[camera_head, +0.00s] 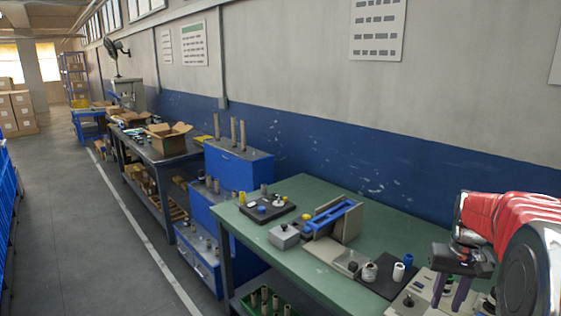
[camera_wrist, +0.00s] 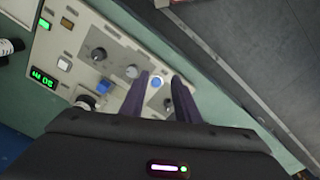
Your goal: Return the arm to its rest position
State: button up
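My gripper (camera_head: 452,294) is at the right of the head view, on the end of my red arm, with its purple fingers pointing down over a cream control panel (camera_head: 422,303). I cannot tell whether the fingertips touch the panel.
The aisle floor (camera_head: 90,240) is clear.

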jog(key=s+a+r+n+t, duration=0.2)
jog(key=s+a+r, duration=0.1)
jog(key=s+a, duration=0.7)
jog(key=s+a+r+n+t, duration=0.1)
jog(key=s+a+r+t, duration=0.2)
jog(key=s+a, duration=0.6)
jog(key=shift+s+a+r+n, duration=0.4)
jog(key=shift+a, duration=2.5)
